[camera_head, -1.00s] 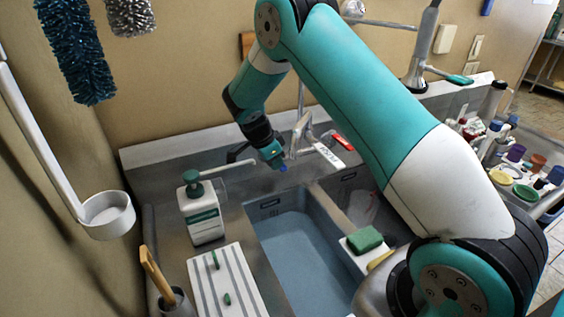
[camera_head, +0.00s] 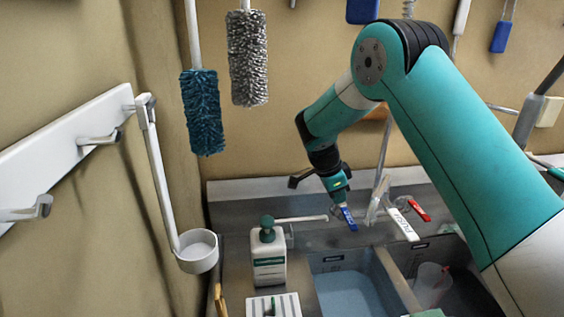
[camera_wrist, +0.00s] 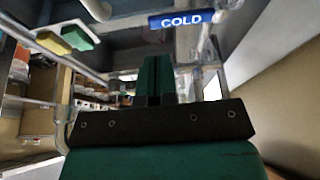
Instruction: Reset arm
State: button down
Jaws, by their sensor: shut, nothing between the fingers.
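My gripper (camera_head: 338,202) hangs at the end of the bent arm over the back of the sink, close to the blue tap handle (camera_head: 349,219). The wrist view shows the two dark green fingers (camera_wrist: 155,64) shut together with nothing between them. The blue handle (camera_wrist: 181,20), marked COLD, lies beyond the fingertips in that view. I cannot tell from the head view whether the fingertips touch it.
A white lever (camera_head: 404,224) and a red lever (camera_head: 419,210) stand right of the spout (camera_head: 377,197). A soap bottle (camera_head: 269,262) stands left of the blue basin (camera_head: 345,292). Brushes (camera_head: 202,112) and a ladle (camera_head: 197,252) hang at left.

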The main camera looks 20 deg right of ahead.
jog(key=s+a+r+n+t+y+b, duration=0.1)
jog(key=s+a+r+n+y+b, duration=0.45)
jog(key=s+a+n, duration=0.65)
jog(key=s+a+n+y+b, duration=0.1)
jog(key=s+a+n+b, duration=0.1)
jog(key=s+n, duration=0.5)
jog(key=s+a+r+n+y+b, duration=0.1)
jog(key=s+a+n+y+b, duration=0.1)
jog(key=s+n, duration=0.5)
jog(key=s+a+b, duration=0.1)
jog(key=s+a, duration=0.1)
jog(key=s, duration=0.4)
jog(key=shift+s+a+r+n+b, duration=0.2)
jog(key=shift+s+n+b, duration=0.1)
jog(key=shift+s, duration=0.1)
